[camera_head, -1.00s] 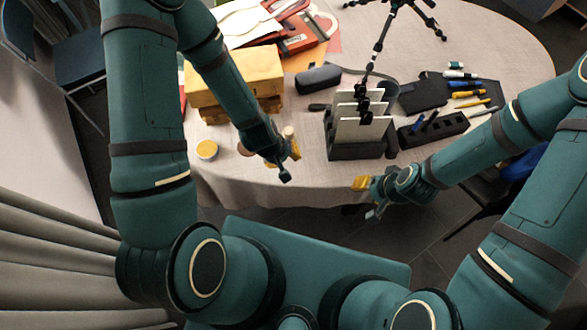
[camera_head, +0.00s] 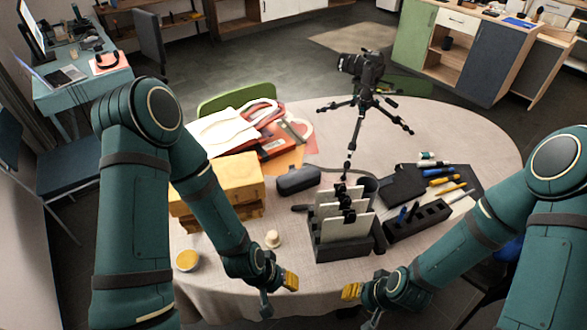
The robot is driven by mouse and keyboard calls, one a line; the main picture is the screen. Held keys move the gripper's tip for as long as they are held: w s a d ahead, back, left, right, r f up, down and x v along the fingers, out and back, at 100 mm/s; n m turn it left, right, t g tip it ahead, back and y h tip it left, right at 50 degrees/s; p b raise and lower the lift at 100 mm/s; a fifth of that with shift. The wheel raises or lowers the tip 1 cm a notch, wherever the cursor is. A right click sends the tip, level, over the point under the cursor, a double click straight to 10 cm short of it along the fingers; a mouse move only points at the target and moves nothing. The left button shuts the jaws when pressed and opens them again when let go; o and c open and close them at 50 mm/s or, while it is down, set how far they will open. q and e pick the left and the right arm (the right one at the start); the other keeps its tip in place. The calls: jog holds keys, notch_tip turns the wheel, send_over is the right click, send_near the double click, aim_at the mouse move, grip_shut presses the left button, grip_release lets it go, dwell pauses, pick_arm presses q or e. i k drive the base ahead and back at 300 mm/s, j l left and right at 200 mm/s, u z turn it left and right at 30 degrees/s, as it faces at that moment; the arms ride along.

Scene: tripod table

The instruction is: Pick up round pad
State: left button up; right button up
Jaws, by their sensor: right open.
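A low round yellow-topped pad (camera_head: 187,260) lies on the table (camera_head: 410,258) near its front left edge, left of my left forearm. A small cream knob-like piece (camera_head: 272,238) stands on the table, just beyond my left gripper (camera_head: 278,294). That gripper hangs over the front edge, its fingertips apart and nothing seen between them. My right gripper (camera_head: 360,303) is open and empty, off the front edge to the right. Neither gripper touches the pad.
Yellow blocks (camera_head: 222,180) are stacked behind the pad. A dark holder with white cards (camera_head: 342,228) stands mid-front. A black pen holder (camera_head: 418,222), loose markers (camera_head: 446,180) and a tripod with a camera (camera_head: 362,72) are further right and back. A dark case (camera_head: 299,179) lies mid-table.

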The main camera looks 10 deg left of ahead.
aim_at(273, 240)
jog(key=u, duration=1.5)
jog(key=i+l+z, duration=0.1)
jog(key=z, duration=0.75)
jog(key=l+u, duration=0.1)
jog(key=u, duration=0.4)
jog(key=l+u, duration=0.15)
jog(key=u, duration=0.3)
jog(key=l+u, duration=0.2)
jog(key=u, duration=0.3)
jog(key=l, duration=0.15)
